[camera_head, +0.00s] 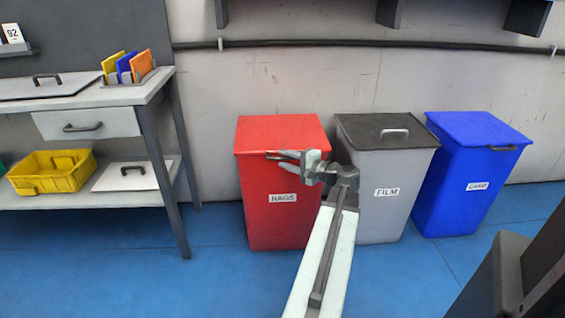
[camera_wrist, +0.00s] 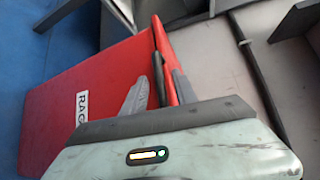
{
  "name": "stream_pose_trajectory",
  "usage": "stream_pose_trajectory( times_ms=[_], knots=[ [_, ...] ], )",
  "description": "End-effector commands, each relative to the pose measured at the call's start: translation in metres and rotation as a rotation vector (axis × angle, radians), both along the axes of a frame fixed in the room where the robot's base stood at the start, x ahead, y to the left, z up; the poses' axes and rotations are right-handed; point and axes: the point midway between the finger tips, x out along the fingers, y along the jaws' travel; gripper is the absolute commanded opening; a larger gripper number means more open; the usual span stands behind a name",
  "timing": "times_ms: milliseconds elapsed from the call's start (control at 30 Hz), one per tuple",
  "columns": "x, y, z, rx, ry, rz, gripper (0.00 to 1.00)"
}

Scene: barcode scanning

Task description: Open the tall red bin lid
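The red bin (camera_head: 265,205) with a RAGS label stands left of the grey bin. Its red lid (camera_head: 280,130) lies flat and looks closed in the head view. My gripper (camera_head: 282,160) is at the bin's upper front edge, just below the lid rim. Its fingers look spread apart. In the wrist view, the dark handle (camera_wrist: 157,78) and the red lid edge (camera_wrist: 165,52) show between the fingers (camera_wrist: 160,92). I cannot tell whether either finger touches the handle. The gripper covers part of the handle in the head view.
The grey FILM bin (camera_head: 385,205) with a dark lid stands close on the right, then the blue CARD bin (camera_head: 465,190). A workbench (camera_head: 155,90) with a yellow crate (camera_head: 52,178) on its shelf is at the left. Blue floor (camera_head: 215,235) is clear between.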

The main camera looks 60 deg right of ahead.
Motion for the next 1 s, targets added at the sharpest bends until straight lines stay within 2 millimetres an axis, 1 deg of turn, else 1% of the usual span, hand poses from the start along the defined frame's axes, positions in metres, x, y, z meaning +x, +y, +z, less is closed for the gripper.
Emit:
stream_pose_trajectory(
  times_ms=[33,100,367,400,467,500,1000],
  knots=[
    [0.0062,-0.0011,-0.0017,0.0,0.001,0.002,0.34],
    [0.0111,-0.0018,-0.0021,0.0,0.0,0.0,0.34],
    [0.013,-0.002,-0.0019,-0.001,0.0,-0.001,0.34],
    [0.0129,-0.0021,-0.0019,-0.001,0.0,-0.001,0.29],
    [0.0128,-0.0021,-0.0019,-0.001,0.0,-0.001,0.12],
    [0.0128,-0.0021,-0.0019,-0.001,0.0,-0.001,0.01],
    [0.0121,-0.0021,-0.0022,-0.001,0.001,-0.001,0.0]
  ],
)
